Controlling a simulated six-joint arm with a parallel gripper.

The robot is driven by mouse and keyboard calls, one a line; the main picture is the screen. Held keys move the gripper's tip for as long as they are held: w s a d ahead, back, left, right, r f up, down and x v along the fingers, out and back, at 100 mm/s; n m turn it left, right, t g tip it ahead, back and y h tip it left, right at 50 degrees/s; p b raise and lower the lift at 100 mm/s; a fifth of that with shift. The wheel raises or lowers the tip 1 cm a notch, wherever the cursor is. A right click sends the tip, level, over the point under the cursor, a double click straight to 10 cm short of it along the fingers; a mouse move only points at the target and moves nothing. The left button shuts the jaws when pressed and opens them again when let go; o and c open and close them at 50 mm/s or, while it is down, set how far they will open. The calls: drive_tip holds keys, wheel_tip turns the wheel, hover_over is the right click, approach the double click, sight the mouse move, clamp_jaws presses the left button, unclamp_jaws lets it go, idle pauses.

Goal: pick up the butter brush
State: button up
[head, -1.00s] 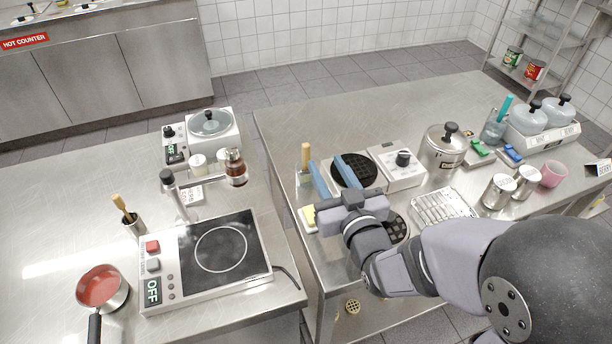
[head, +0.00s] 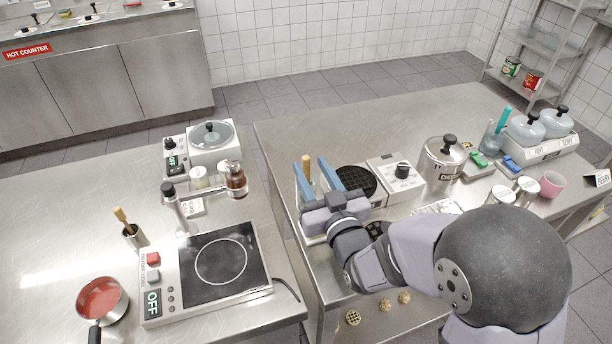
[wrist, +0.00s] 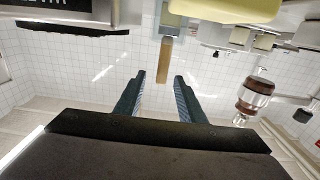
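The butter brush shows as an upright light wooden handle (head: 306,166) at the left end of the right-hand counter; its lower part is hidden behind my gripper. My gripper (head: 311,164) is open, with one blue finger on each side of the handle in the head view. In the wrist view the wooden handle (wrist: 165,60) ends between the two fingertips (wrist: 159,78), with a gap on both sides. I cannot tell whether it is between the fingers in depth. A pale yellow block, likely butter (wrist: 225,8), is at the top of the wrist view.
A waffle iron (head: 355,181) stands just right of my gripper, with a lidded pot (head: 441,165) beyond. Another wooden-handled brush (head: 123,218) stands in a steel cup on the left counter, near a hot plate (head: 215,258). A gap separates the counters.

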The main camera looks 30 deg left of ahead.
sight(307, 163)
drive_tip(key=shift+p+x, duration=0.5)
drive_tip(key=shift+x, duration=1.35)
drive_tip(key=shift+s+a+f, duration=0.1)
drive_tip(key=shift+c, duration=0.6)
clamp_jaws()
wheel_tip(307, 163, up, 10)
drive_tip(key=shift+b, duration=0.5)
